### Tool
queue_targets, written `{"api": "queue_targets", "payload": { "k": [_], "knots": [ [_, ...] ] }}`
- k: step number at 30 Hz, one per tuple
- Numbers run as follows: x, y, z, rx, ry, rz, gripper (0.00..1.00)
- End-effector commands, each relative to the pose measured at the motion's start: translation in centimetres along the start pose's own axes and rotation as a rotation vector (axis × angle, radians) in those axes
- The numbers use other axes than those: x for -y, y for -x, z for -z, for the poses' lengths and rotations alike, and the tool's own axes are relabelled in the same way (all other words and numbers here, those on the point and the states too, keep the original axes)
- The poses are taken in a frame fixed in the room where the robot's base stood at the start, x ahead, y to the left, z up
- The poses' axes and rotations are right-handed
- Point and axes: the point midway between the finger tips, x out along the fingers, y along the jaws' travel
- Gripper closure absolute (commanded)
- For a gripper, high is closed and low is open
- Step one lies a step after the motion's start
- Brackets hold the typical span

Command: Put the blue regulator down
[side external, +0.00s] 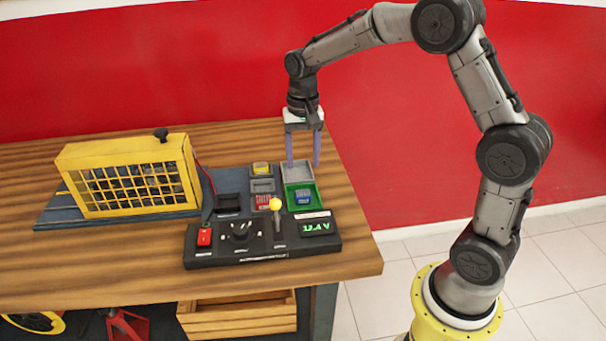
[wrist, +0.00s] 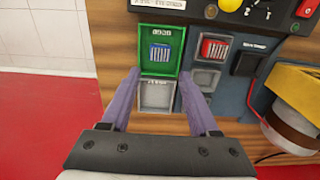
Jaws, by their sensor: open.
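The blue regulator (side external: 303,196) sits in the green-framed tray (side external: 291,207) on the right of the bench. In the wrist view the blue regulator (wrist: 160,53) lies inside the green tray (wrist: 146,33), apart from the fingers. My gripper (side external: 303,165) is open and empty, pointing down over the grey tray (side external: 286,170) behind the green one. In the wrist view my gripper (wrist: 163,72) has its purple fingers spread on either side of the empty-looking grey tray (wrist: 156,96).
A red regulator (wrist: 215,48) sits in a slot beside the green tray. A control panel (side external: 262,238) with a yellow-knobbed lever (side external: 276,205) and a lit display stands in front. A yellow caged unit (side external: 130,178) stands at left. The bench's right edge is close.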

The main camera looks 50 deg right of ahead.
Motion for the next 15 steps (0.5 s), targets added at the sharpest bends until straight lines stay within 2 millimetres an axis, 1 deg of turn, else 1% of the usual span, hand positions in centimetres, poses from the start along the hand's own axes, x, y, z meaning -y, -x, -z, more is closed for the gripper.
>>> {"api": "queue_targets", "payload": {
  "k": [1, 4, 6, 11, 14, 15],
  "knots": [
    [0.0, 0.8, 0.0, -0.003, 0.000, 0.002, 0.39],
    [0.0, 1.9, 0.0, -0.001, 0.000, 0.001, 0.39],
    [0.0, 2.5, 0.0, -0.001, 0.000, 0.000, 0.39],
    [0.0, 3.0, -0.1, -0.002, 0.003, 0.001, 0.39],
    [-0.3, 4.1, -1.0, -0.019, 0.032, 0.014, 0.39],
    [-0.6, 5.0, -1.7, -0.034, 0.058, 0.024, 0.39]
  ]
}}
